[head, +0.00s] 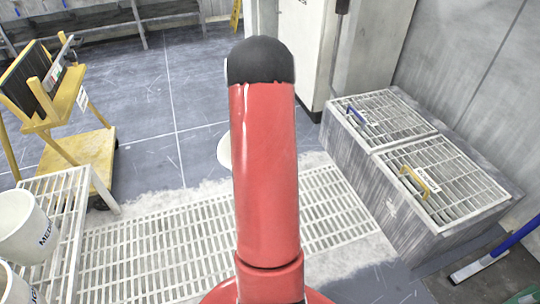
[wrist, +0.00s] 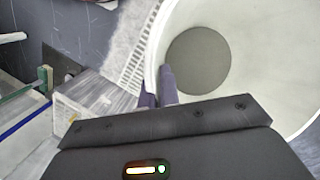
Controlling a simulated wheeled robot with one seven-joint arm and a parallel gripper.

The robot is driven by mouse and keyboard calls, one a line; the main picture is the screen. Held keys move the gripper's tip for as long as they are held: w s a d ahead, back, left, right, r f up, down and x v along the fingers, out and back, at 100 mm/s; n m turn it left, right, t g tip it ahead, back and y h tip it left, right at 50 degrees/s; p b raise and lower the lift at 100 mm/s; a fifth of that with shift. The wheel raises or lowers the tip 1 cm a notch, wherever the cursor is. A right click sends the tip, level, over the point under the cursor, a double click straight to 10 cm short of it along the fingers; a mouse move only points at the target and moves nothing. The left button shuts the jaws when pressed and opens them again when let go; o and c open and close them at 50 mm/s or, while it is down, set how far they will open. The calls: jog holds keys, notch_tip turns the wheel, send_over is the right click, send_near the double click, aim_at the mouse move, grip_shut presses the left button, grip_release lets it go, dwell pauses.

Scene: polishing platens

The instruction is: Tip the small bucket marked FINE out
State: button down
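A white bucket (wrist: 262,52) fills the right of the wrist view, seen from above its open mouth, with a flat grey disc of content or bottom inside. My gripper (wrist: 158,85) has one dark finger inside its rim and one outside, closed on the wall. In the head view my red arm hides the gripper and most of this bucket; only a white sliver (head: 224,152) shows left of the arm, over the floor grating. No marking on the held bucket is visible. Another white bucket (head: 22,228), with partly visible lettering like MEDIUM, stands on a white slatted stand at left.
A further white bucket (head: 14,288) is cut off at lower left. A grey two-part basin with grate lids (head: 440,180) stands right, with a blue handle (head: 357,117) and yellow handle (head: 414,182). White floor grating (head: 150,250) runs across the front. A yellow cart (head: 78,160) stands left.

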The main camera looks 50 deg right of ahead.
jog(key=w+a+f+g+h+b, duration=0.1)
jog(key=g+h+b, duration=0.1)
jog(key=h, duration=0.1)
jog(key=w+a+f+g+h+b, duration=0.1)
jog(key=a+g+h+b, duration=0.1)
jog(key=h, duration=0.1)
jog(key=w+a+f+m+g+h+b, duration=0.1)
jog(key=a+g+h+b, duration=0.1)
jog(key=b, duration=0.1)
jog(key=shift+w+a+f+h, duration=0.1)
jog(key=shift+w+f+h, duration=0.1)
jog(key=shift+f+h, duration=0.2)
jog(key=shift+w+a+f+g+h+b, duration=0.15)
jog(key=shift+w+a+g+h+b, duration=0.3)
jog(key=shift+a+h+b, duration=0.55)
jog(key=shift+m+g+b, duration=0.25)
jog(key=shift+m+b, duration=0.05)
jog(key=shift+b, duration=0.1)
dwell(0.6)
